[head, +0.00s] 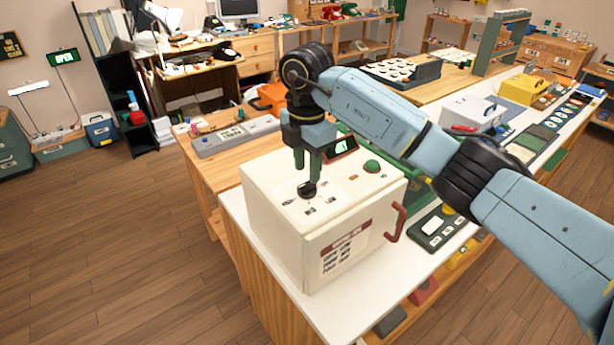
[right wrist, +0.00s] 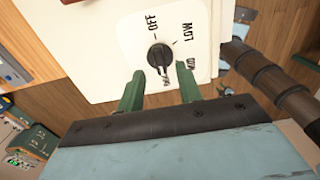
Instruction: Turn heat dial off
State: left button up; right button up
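The heat dial (head: 307,189) is a round black knob on top of a cream box (head: 270,190). In the right wrist view the dial (right wrist: 159,55) sits on a white plate marked OFF, LOW and a further partly legible word. Its pointer seems to lie on the side facing my gripper, away from OFF. My right gripper (head: 308,168) reaches down over the dial. In the right wrist view its two green fingers (right wrist: 161,88) are apart with nothing between them, and the knob lies just beyond the tips. My left gripper is not in view.
The box has a red handle (head: 396,223) on its side, a green button (head: 372,166) and a small display (head: 342,146) on top. A dark control panel (head: 440,226) lies to its right on the white counter. Floor is clear at the left.

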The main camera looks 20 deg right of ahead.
aim_at(307, 183)
jog(key=shift+f, duration=1.8)
grip_shut()
